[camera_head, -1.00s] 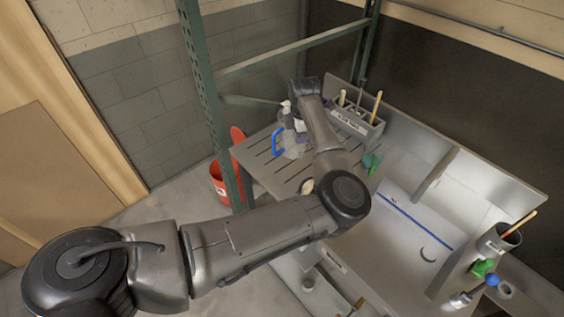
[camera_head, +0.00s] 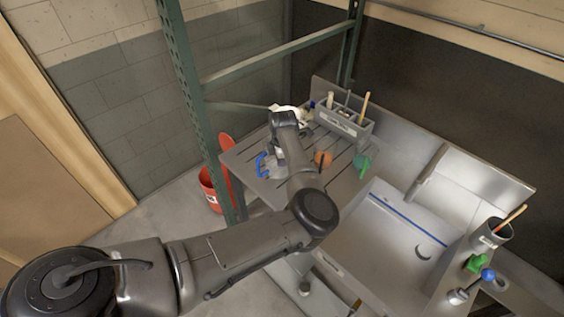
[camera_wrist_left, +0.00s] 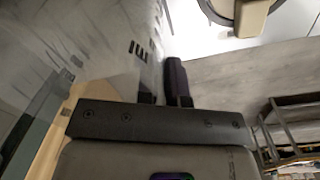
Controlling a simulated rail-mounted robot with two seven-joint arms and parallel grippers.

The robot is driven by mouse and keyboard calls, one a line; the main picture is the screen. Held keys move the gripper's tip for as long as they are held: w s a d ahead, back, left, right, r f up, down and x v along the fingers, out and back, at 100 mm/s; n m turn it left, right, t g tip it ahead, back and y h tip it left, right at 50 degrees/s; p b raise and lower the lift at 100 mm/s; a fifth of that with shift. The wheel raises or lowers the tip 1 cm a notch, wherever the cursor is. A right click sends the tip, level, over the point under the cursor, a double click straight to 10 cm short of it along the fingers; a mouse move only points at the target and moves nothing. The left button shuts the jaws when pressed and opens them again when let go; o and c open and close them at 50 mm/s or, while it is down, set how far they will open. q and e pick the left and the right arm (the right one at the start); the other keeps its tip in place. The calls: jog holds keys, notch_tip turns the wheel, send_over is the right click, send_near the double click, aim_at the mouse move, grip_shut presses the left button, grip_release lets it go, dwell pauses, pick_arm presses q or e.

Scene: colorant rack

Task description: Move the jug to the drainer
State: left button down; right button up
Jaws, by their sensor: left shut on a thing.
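The jug (camera_head: 263,166) is see-through with a blue handle, over the left part of the slotted metal drainer (camera_head: 243,158) in the head view. I cannot tell whether its base touches the slats. My left gripper (camera_head: 278,157) points down at the jug and is mostly hidden behind my wrist. In the left wrist view, the see-through jug wall (camera_wrist_left: 105,45) with dark marks fills the left side. My left gripper's dark fingers (camera_wrist_left: 162,92) are shut on this wall. My right gripper is not in view.
A grey caddy (camera_head: 345,122) with brushes stands at the drainer's back. A round orange thing (camera_head: 322,159) and a green thing (camera_head: 361,161) are on the right part. The sink (camera_head: 385,235) is to the right. A green post (camera_head: 188,95) rises at the left.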

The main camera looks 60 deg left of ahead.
pick_arm(q)
jog(key=shift+f, duration=0.7)
jog(key=shift+f, duration=0.2)
jog(key=c, duration=1.2)
grip_release()
jog(key=shift+c, duration=0.2)
